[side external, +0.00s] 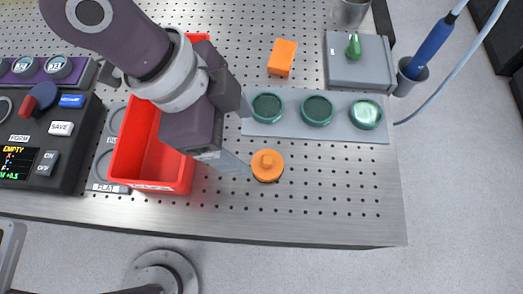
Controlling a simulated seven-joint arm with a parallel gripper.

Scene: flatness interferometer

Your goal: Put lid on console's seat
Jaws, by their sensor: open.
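An orange round lid (267,166) with a raised knob lies on the perforated metal table, near its front edge. My gripper (246,138) is open, pointing right and down. One fingertip is just left of the lid, the other is farther back near the grey strip. Nothing shows between the fingers. The black console (62,160) stands at the left with a display, a red knob and SAVE and ON/OFF buttons. A round ring (5,106) shows on it, cut by the left picture edge. I cannot tell which part is the seat.
A red open bin (138,150) stands below my arm, beside a plate marked FLAT (106,188). A grey strip (290,131) holds three green round pieces. An orange block (282,57), a grey box (358,75) and a blue-handled tool (428,47) are farther back. The front right table is clear.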

